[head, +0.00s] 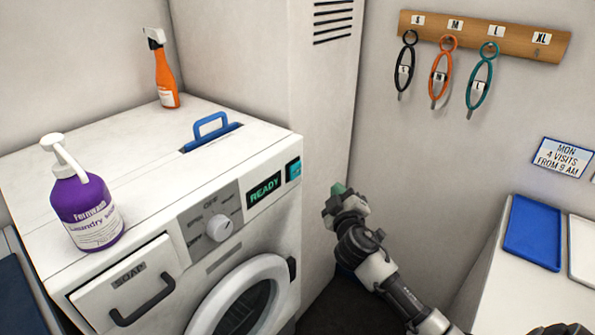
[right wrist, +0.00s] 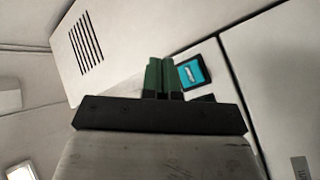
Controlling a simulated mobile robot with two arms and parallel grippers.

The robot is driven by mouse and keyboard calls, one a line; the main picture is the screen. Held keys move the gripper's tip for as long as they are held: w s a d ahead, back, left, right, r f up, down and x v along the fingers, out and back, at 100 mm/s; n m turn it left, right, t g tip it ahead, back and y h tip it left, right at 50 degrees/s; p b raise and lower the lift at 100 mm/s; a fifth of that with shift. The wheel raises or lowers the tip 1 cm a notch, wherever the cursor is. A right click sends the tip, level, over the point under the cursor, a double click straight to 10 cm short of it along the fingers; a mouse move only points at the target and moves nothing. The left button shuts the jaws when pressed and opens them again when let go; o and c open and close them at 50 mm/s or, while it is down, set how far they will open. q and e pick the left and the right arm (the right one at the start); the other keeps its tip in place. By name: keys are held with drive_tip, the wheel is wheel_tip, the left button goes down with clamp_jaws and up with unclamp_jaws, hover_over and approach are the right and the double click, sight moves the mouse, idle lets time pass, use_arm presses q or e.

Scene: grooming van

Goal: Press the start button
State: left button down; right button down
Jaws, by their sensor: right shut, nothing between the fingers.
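The teal start button (head: 294,170) is on the washing machine's front panel, at the right end beside the lit READY display (head: 264,190). In the right wrist view the teal button (right wrist: 192,72) shows just right of my fingertips, with a pale mark on it. My right gripper (head: 339,189) is shut and empty, to the right of the button and apart from it in the head view. Its green fingers also show in the right wrist view (right wrist: 164,68). My left gripper is out of view.
The washing machine top (head: 150,150) holds a purple soap bottle (head: 86,208), an orange spray bottle (head: 165,75) and a blue handle (head: 211,128). A dial (head: 220,228) and soap drawer (head: 125,290) are left of the display. A blue tray (head: 533,232) lies at right.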

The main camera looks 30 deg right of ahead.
sight(295, 170)
drive_tip(key=shift+w, duration=0.15)
drive_tip(key=w+a+b, duration=0.2)
drive_tip(key=w+a, duration=0.1)
drive_tip(key=w, duration=0.5)
drive_tip(key=shift+a, duration=0.2)
idle(1.9)
drive_tip(key=shift+w+a, duration=0.2)
drive_tip(key=shift+w, duration=0.15)
drive_tip(key=shift+w+a+b, duration=0.2)
drive_tip(key=shift+w+b, duration=0.3)
drive_tip(key=shift+b, duration=0.05)
idle(0.6)
drive_tip(key=shift+s, duration=0.1)
drive_tip(key=shift+s+d+p, duration=0.3)
drive_tip(key=shift+s+d, duration=0.05)
drive_tip(key=shift+s, duration=0.45)
